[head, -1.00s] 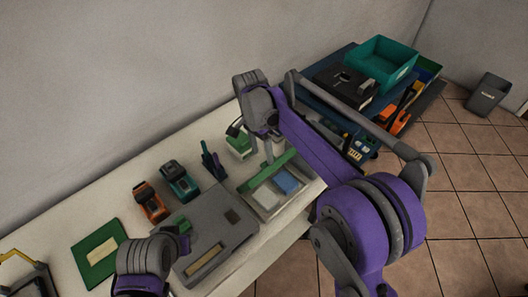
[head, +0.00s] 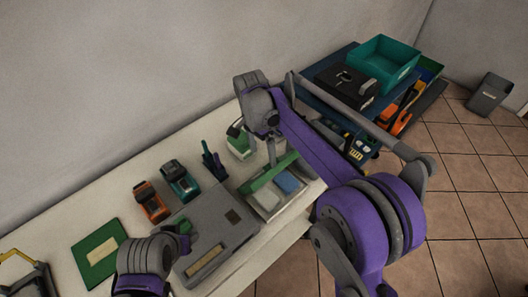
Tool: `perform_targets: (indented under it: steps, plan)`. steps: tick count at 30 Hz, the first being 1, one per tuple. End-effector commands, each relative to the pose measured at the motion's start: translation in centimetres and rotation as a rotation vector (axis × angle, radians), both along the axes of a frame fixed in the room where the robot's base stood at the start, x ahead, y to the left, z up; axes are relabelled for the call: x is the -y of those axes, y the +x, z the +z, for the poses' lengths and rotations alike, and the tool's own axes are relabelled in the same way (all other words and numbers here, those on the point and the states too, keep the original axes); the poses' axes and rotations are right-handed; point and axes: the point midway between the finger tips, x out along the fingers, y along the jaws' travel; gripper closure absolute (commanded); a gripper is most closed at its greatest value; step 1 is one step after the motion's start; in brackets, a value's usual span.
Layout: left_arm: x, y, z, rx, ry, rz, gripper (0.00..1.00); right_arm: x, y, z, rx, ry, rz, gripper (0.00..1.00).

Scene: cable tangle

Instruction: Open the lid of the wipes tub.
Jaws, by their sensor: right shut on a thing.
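A small white and green box (head: 240,144), which seems to be the wipes tub, stands near the back of the white table, left of my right gripper. It is small in the picture and partly behind the gripper, so the lid's exact angle cannot be told. My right gripper (head: 272,152) reaches down beside it from the right, just behind a long green strip. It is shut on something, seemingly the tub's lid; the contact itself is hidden. My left gripper (head: 182,232) hangs over the front of the grey case, and its fingertips are too unclear to read.
A tray (head: 266,203) with white and blue items lies in front of my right gripper. A grey case (head: 215,235), an orange device (head: 151,202), a teal device (head: 179,181) and a green board (head: 98,252) are on the table (head: 112,205). A teal bin (head: 385,63) stands far right.

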Motion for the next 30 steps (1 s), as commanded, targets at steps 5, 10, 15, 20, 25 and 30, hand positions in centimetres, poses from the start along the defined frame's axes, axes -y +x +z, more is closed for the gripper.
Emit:
perform_targets:
  steps: [5,10,15,20,25,30]
  plan:
    - [0.0,0.1,0.3,0.002,0.0,0.0,0.5,-0.9,0.6,-0.2,0.009,0.014,0.002,0.44]
    - [0.0,0.4,1.1,0.008,0.0,0.0,0.5,-1.5,1.5,0.6,0.011,0.014,0.001,0.59]
    - [0.0,0.7,1.9,0.014,0.0,0.0,0.5,-2.0,2.3,1.3,0.011,0.014,0.001,0.59]
    - [0.0,1.0,2.6,0.02,0.0,0.0,0.5,-2.5,3.0,2.0,0.011,0.012,0.002,0.59]
    - [0.0,1.4,3.5,0.027,0.0,0.0,0.5,-3.0,3.8,2.8,0.01,0.01,0.002,0.59]
    - [0.0,1.8,4.3,0.035,0.0,0.0,0.5,-3.5,4.6,3.7,0.01,0.008,0.001,0.59]
